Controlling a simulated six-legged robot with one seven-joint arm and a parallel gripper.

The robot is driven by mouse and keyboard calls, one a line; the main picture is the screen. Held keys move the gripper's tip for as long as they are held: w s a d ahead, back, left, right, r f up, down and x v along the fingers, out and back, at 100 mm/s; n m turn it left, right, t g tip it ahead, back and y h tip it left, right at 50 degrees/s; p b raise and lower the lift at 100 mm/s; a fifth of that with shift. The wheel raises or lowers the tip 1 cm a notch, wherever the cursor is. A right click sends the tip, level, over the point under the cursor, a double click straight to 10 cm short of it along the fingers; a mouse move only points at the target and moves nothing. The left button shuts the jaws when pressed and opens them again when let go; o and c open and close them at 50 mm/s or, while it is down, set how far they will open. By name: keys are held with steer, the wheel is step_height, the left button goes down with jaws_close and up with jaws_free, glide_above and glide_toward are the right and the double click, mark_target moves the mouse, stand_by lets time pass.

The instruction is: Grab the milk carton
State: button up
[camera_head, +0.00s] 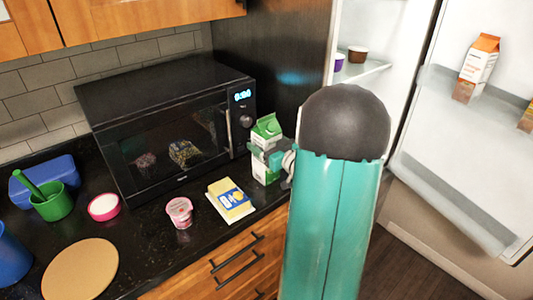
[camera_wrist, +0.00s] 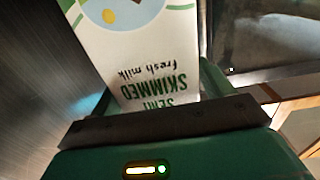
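The milk carton (camera_head: 267,129) is white with a green gabled top. It stands upright on the dark counter, just right of the microwave. My gripper (camera_head: 267,155) is at the carton's upper body, with teal finger parts in front of and beside it. In the wrist view the carton (camera_wrist: 150,55) fills the space between my gripper's green fingers (camera_wrist: 160,98), its "semi skimmed fresh milk" print upside down. The fingers lie close along both sides. I cannot tell whether they press on it.
The black microwave (camera_head: 165,130) stands close left of the carton. A yellow-and-blue packet (camera_head: 230,198) and a pink yogurt cup (camera_head: 180,212) lie in front. An open fridge (camera_head: 450,140) at right holds an orange-topped carton (camera_head: 479,66).

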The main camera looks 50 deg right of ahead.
steer(key=c, duration=1.4)
steer(key=shift+r, duration=0.1)
steer(key=shift+c, duration=0.9)
steer(key=shift+r, duration=0.1)
